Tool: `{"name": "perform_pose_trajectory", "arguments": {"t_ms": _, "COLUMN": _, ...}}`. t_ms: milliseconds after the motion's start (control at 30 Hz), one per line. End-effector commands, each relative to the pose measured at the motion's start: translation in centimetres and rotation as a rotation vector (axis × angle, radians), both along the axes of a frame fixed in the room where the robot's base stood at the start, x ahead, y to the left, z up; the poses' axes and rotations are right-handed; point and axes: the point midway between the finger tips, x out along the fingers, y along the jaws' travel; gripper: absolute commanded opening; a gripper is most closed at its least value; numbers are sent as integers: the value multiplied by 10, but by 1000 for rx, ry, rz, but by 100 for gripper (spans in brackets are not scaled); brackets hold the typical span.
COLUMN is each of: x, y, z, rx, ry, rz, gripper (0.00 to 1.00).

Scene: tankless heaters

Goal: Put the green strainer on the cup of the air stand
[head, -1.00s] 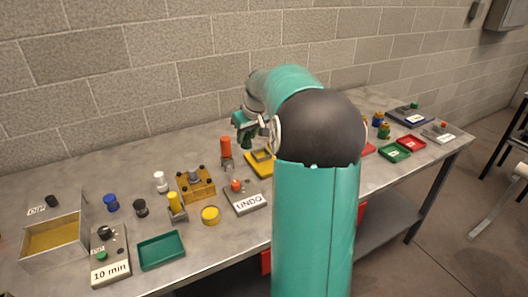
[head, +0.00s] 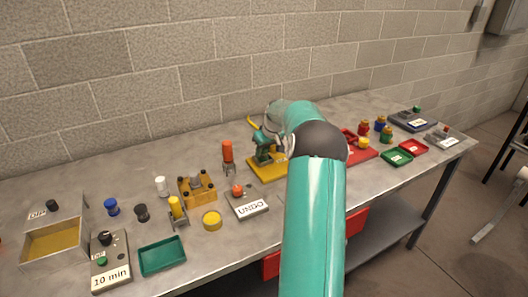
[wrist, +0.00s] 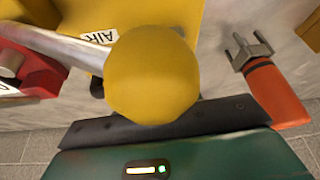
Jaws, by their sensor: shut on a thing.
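The yellow air stand (head: 262,172) sits mid-table towards the back, partly hidden by my arm. In the wrist view its yellow plate (wrist: 160,15) carries an "AIR" label. My gripper (head: 265,150) is low over this stand. A large round yellow knob (wrist: 152,75) fills the middle of the wrist view, against my gripper, and hides the fingertips. My gripper appears shut on it. A grey metal rod (wrist: 70,48) runs left from the knob. A yellow handle (head: 252,122) sticks up behind my gripper in the head view. I cannot make out the green strainer or the stand's cup.
An orange-handled tool (head: 227,152) stands just left; it also shows in the wrist view (wrist: 280,95). An UNDO box (head: 247,204) lies in front. A red stand (head: 362,150) with coloured pieces is to the right. Green (head: 397,158) and red trays (head: 414,146) lie beyond.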

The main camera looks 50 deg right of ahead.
Motion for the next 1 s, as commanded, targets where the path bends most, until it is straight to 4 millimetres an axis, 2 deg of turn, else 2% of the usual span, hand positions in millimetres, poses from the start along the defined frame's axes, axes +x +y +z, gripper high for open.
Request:
{"name": "perform_pose_trajectory", "arguments": {"t_ms": 100, "x": 0, "y": 0, "z": -8, "rx": -1, "ry": -2, "rz": 0, "gripper": 7}}
{"name": "perform_pose_trajectory", "arguments": {"t_ms": 333, "x": 0, "y": 0, "z": -9, "rx": -1, "ry": -2, "rz": 0, "gripper": 7}}
{"name": "perform_pose_trajectory", "arguments": {"t_ms": 833, "x": 0, "y": 1, "z": -25, "rx": 2, "ry": 3, "rz": 1, "gripper": 7}}
{"name": "perform_pose_trajectory", "arguments": {"t_ms": 867, "x": 0, "y": 2, "z": -26, "rx": 3, "ry": 3, "rz": 1, "gripper": 39}}
{"name": "perform_pose_trajectory", "arguments": {"t_ms": 933, "x": -1, "y": 2, "z": -26, "rx": 5, "ry": 5, "rz": 2, "gripper": 52}}
{"name": "perform_pose_trajectory", "arguments": {"t_ms": 1000, "x": -1, "y": 2, "z": -27, "rx": 5, "ry": 5, "rz": 2, "gripper": 56}}
